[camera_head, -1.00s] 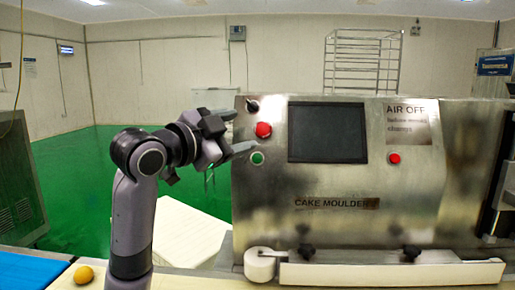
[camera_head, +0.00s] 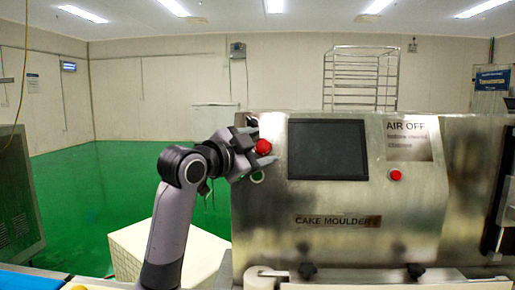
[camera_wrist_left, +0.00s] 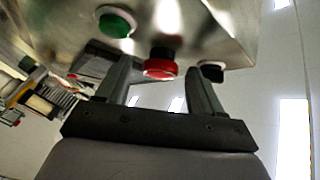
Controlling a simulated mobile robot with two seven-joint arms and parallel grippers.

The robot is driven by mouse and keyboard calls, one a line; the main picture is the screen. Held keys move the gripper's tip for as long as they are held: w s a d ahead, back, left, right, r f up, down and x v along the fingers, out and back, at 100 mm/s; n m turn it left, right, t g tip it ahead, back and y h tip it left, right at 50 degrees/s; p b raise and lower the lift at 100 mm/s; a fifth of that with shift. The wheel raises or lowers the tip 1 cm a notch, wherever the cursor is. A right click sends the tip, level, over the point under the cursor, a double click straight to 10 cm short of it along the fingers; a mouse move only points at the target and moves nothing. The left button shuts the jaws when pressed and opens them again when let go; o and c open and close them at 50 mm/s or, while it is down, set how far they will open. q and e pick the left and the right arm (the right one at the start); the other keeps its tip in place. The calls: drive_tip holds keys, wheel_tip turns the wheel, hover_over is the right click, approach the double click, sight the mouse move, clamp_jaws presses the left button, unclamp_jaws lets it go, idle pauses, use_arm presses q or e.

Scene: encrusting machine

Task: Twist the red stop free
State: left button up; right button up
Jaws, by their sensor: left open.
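The red stop (camera_head: 263,146) is a round red knob on the upper left of the steel machine's front panel. In the left wrist view the red stop (camera_wrist_left: 160,66) lies between the two fingers, on a black collar. My left gripper (camera_head: 256,148) is open, with its fingers on either side of the knob; contact is not clear. In the left wrist view the left gripper (camera_wrist_left: 162,84) shows a gap on both sides of the knob. My right gripper is in neither view.
A green button (camera_head: 257,177) sits just below the stop, and a black knob (camera_wrist_left: 212,73) sits beside it. A dark screen (camera_head: 327,149) and a second red button (camera_head: 395,175) are to the right. A white box (camera_head: 135,250) stands left of the machine.

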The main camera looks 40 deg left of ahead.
use_arm(q)
drive_tip(key=c, duration=1.1)
drive_tip(key=shift+o, duration=0.2)
drive_tip(key=m+p, duration=0.1)
drive_tip(key=p, duration=0.1)
drive_tip(key=m+g+h+p, duration=0.1)
drive_tip(key=m+p, duration=0.1)
drive_tip(key=shift+a+r+g+h, duration=0.15)
drive_tip(key=shift+r+g+h, duration=0.15)
drive_tip(key=shift+r, duration=0.1)
drive_tip(key=m+g+p, duration=0.1)
drive_tip(key=p, duration=0.1)
drive_tip(key=m+h+p, duration=0.1)
drive_tip(key=m+p, duration=0.1)
drive_tip(key=shift+r+g, duration=0.2)
drive_tip(key=shift+g, duration=0.2)
drive_tip(key=shift+a+m+g+p, duration=0.1)
drive_tip(key=shift+m+g+p, duration=0.2)
drive_tip(key=shift+m+p, duration=0.3)
drive_tip(key=shift+f+m+g+h+p, duration=0.1)
drive_tip(key=shift+m+g+h+p, duration=0.25)
drive_tip(key=shift+p, duration=0.45)
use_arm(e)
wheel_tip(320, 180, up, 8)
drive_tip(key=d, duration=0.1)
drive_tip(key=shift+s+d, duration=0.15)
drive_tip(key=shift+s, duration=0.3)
